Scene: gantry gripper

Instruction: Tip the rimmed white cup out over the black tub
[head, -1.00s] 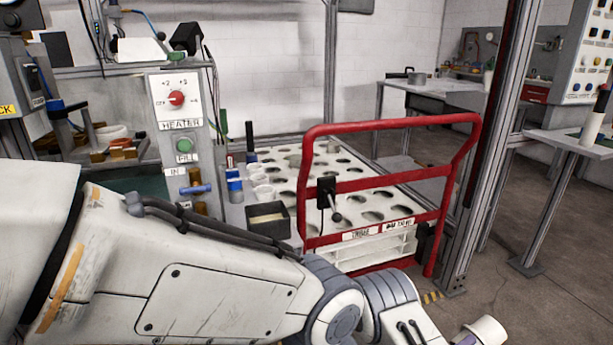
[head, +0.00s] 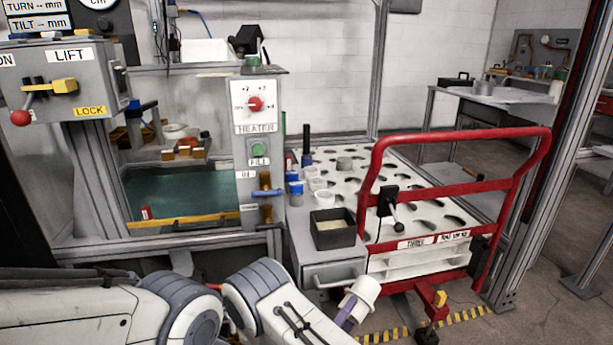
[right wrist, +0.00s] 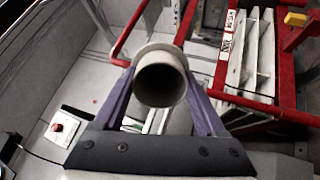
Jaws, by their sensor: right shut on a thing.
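The white cup (head: 367,287) is held in my right gripper (head: 350,310), at the lower middle of the head view, in front of the drawer cabinet. It leans in the head view. In the right wrist view the cup's rim (right wrist: 161,56) and dark open mouth face the camera, between two purple fingers (right wrist: 160,82) shut on its sides. I cannot make out its contents. The black tub (head: 333,241) stands on the bench corner, above and left of the cup in the picture, with pale material inside. The cup is apart from it. My left gripper is out of view.
A red tubular rail (head: 460,136) stands right of the tub, before a white board with round holes (head: 440,222). Small white cups (head: 325,198) and a blue-capped item (head: 295,190) stand behind the tub. A heater panel (head: 257,125) rises to the left.

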